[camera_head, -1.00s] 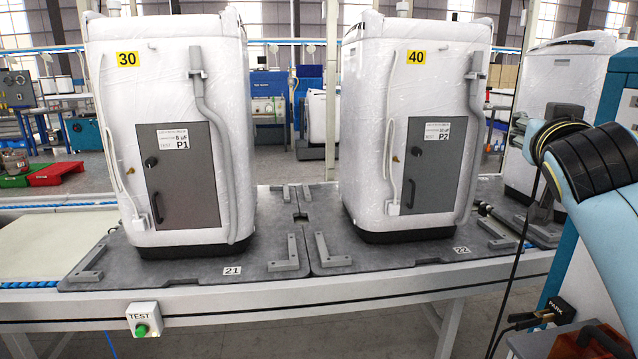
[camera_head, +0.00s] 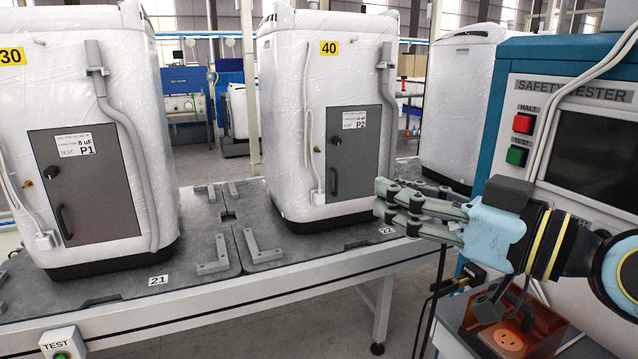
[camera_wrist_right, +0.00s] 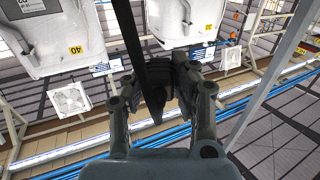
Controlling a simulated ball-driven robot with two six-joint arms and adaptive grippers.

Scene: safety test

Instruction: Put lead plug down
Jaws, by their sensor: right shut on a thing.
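My right gripper (camera_head: 384,199) reaches in from the right, its fingers pointing left in front of the white machine marked 40 (camera_head: 290,130). It is shut on the lead plug, which is mostly hidden by the fingers in the head view. In the right wrist view a dark piece (camera_wrist_right: 156,98) sits between the fingers and a black strip runs up from it. A thin black lead (camera_head: 433,290) hangs below the gripper. My left gripper is not in view.
The safety tester (camera_head: 520,110) stands at right with red and green buttons. A black plug-like part (camera_head: 470,276) is at its lower left edge, above an orange-brown socket box (camera_head: 508,340). Machine 30 (camera_head: 110,75) stands at left. The grey pallet (camera_head: 195,290) has raised corner brackets.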

